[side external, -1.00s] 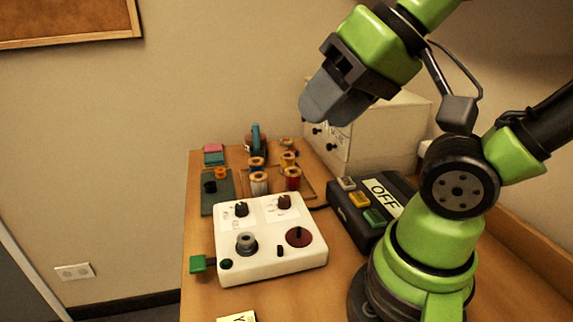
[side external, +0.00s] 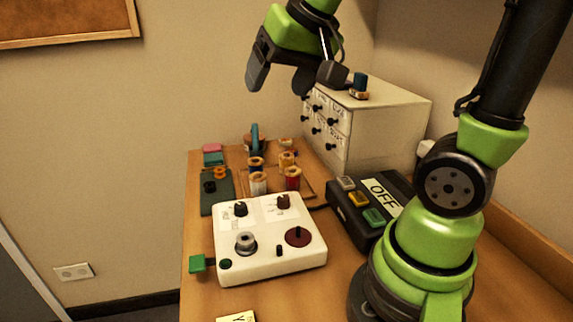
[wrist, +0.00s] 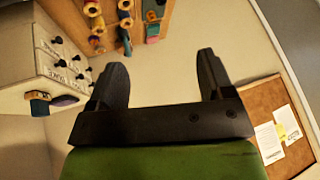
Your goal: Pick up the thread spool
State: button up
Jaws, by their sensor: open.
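Several thread spools stand together on a wooden board behind the white control box: a red spool (side external: 292,179), a white spool (side external: 258,183), a yellow spool (side external: 286,160) and a dark blue spool (side external: 256,164). Spools also show at the top of the wrist view (wrist: 97,28), partly cut off by the frame edge. The pictures do not single out one spool. My gripper (side external: 279,82) is high above the table, beyond and well above the spools, touching nothing. In the wrist view its two fingers (wrist: 161,78) are wide apart with nothing between them.
A white drawer cabinet (side external: 384,122) with dark knobs stands right of the spools; small blue and brown items (side external: 360,86) lie on top. In front are the white control box (side external: 272,262) and a black button box (side external: 357,222) marked OFF.

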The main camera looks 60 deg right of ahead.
jog(key=w+d+f+m+g+h, duration=0.1)
jog(key=w+d+f, duration=0.2)
jog(key=w+d, duration=0.3)
jog(key=m+g+h, duration=0.2)
send_over(286, 159)
jog(key=s, duration=0.2)
notch_tip(286, 159, down, 17)
jog(key=x, duration=0.4)
jog(key=shift+w+f, duration=0.15)
jog(key=shift+m, duration=0.3)
jog(key=shift+a+x, duration=0.15)
jog(key=shift+x, duration=1.35)
jog(key=shift+a+x, duration=0.2)
jog(key=shift+x, duration=1.35)
jog(key=shift+w, duration=0.2)
jog(key=c, duration=1)
